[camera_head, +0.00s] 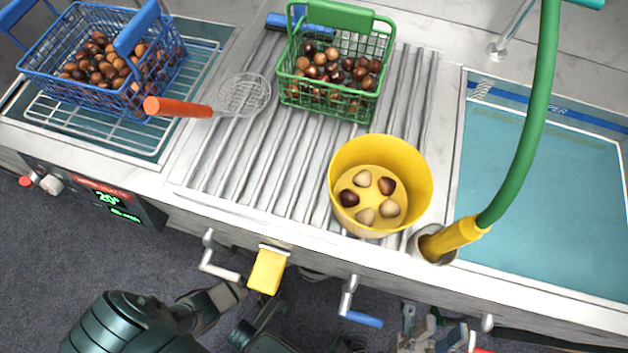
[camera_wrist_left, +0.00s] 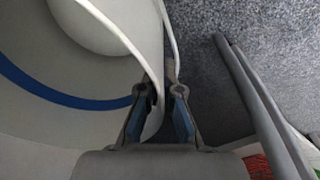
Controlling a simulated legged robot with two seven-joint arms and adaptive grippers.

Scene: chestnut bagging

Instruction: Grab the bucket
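A white bucket-like container (camera_wrist_left: 85,125) with a blue stripe fills the left of the left wrist view. My left gripper (camera_wrist_left: 163,90) is at its edge, with the thin wall running between its two spread fingers. In the head view this container is not recognisable and my left fingertips cannot be made out. A yellow bucket-shaped container (camera_head: 345,160) with several chestnut shapes on its inner bottom stands at the front of the ribbed counter. My right gripper (camera_head: 419,318) is at the bottom edge of the head view, below the counter front, with its fingers apart and nothing seen between them.
A blue basket (camera_head: 40,75) and a green basket (camera_head: 285,85) hold chestnuts. A strainer with an orange handle (camera_head: 178,107) lies between them. A green hose (camera_head: 530,120) hangs by a water basin (camera_head: 550,190). Handles, including a yellow one (camera_head: 267,270), stick out from the counter front.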

